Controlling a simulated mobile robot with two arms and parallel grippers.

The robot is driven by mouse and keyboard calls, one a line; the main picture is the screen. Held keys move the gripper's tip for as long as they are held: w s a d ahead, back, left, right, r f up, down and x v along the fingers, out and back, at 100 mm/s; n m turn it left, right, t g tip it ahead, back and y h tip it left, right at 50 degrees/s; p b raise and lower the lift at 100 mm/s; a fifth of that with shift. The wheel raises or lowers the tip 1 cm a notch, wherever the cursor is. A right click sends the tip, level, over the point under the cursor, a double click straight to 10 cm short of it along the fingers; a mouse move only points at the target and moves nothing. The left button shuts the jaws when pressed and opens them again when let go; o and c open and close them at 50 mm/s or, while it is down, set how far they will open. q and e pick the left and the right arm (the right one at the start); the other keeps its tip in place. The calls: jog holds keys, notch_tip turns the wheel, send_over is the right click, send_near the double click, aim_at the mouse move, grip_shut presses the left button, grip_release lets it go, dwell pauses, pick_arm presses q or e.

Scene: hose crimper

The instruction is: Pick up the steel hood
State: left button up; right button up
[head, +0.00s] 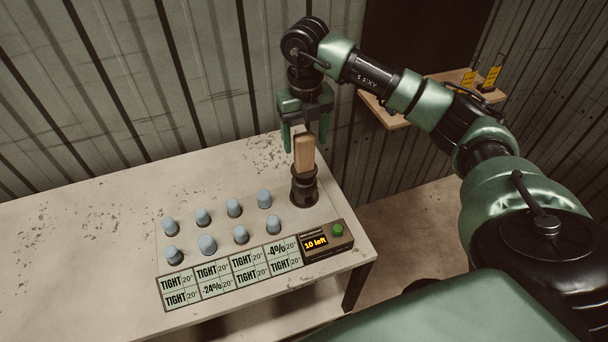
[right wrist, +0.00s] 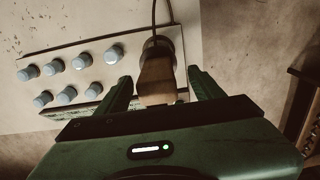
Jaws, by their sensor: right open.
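My right gripper (head: 304,133) is open above the right end of the table, pointing down. Its two fingers stand on either side of a wooden handle (head: 304,153), which rises from a dark round collar (head: 304,187). The right wrist view shows the handle (right wrist: 156,80) between the fingers, with a gap on each side. I cannot pick out anything plainly a steel hood; several blue-grey caps (head: 207,244) stand in two rows left of the collar. They also show in the right wrist view (right wrist: 82,61). My left gripper is not in view.
A label panel (head: 231,275) reads TIGHT, -24% and -4%. Beside it a display box (head: 327,243) reads "10 left" and has a green button (head: 338,230). The worn table (head: 80,250) is clear at left. A wooden shelf (head: 396,118) with yellow tags hangs behind my arm.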

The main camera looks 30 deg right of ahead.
aim_at(304, 153)
jog(key=f, duration=0.1)
jog(key=f+p, duration=0.1)
jog(key=f, duration=0.1)
jog(key=shift+s+a+f+p, duration=0.2)
jog(key=shift+a+f+p, duration=0.1)
jog(key=shift+f+p, duration=0.05)
jog(key=shift+f, duration=0.5)
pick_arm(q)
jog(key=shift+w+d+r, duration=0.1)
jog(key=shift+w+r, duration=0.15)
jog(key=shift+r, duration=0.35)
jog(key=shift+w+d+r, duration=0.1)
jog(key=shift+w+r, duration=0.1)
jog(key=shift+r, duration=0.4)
pick_arm(e)
jog(key=shift+w+r, duration=0.1)
grip_shut()
